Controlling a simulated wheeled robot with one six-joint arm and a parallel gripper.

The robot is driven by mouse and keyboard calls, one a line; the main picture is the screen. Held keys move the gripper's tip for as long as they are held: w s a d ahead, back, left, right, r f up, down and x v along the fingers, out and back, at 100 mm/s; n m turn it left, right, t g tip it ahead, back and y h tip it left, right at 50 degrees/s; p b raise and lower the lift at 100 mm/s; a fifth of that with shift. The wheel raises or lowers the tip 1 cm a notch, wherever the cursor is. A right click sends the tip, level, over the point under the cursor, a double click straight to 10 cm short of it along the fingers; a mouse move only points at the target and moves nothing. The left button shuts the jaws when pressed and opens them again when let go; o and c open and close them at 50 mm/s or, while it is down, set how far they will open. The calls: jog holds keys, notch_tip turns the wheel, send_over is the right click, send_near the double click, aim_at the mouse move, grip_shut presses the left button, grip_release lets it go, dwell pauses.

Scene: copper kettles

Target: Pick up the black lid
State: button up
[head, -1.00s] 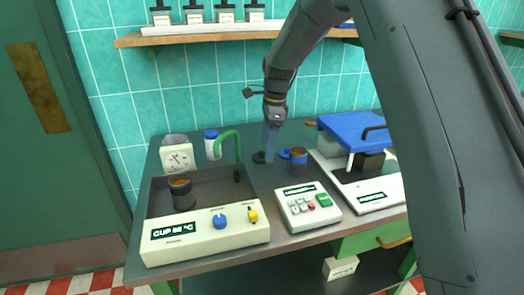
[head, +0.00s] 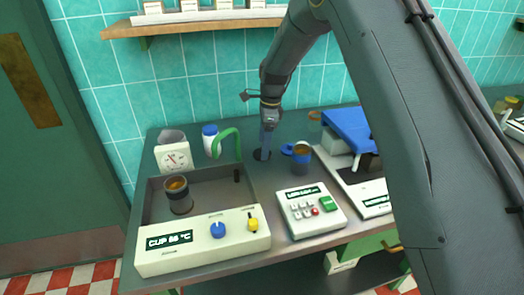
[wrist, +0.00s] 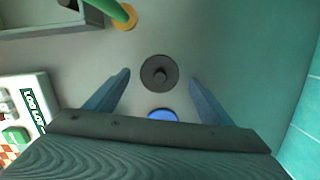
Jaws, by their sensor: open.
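The black lid (wrist: 160,73) is a small dark disc with a knob at its centre, lying flat on the grey tabletop. In the head view the lid (head: 261,155) is at the back of the table, right of the green spout, partly hidden by my fingers. My gripper (wrist: 159,83) points down over it, open and empty, with one blue finger on either side of the lid in the wrist view. In the head view my gripper (head: 266,142) is just above the lid. I cannot tell the exact gap.
A blue-handled cup (head: 302,160) stands close to the right of the lid. A green spout (head: 226,138) and a white, blue-capped bottle (head: 210,140) are to the left. A keypad box (head: 311,211) is in front. The tiled wall is behind.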

jog(key=shift+a+f, duration=0.2)
jog(key=shift+f, duration=0.7)
jog(key=c, duration=1.1)
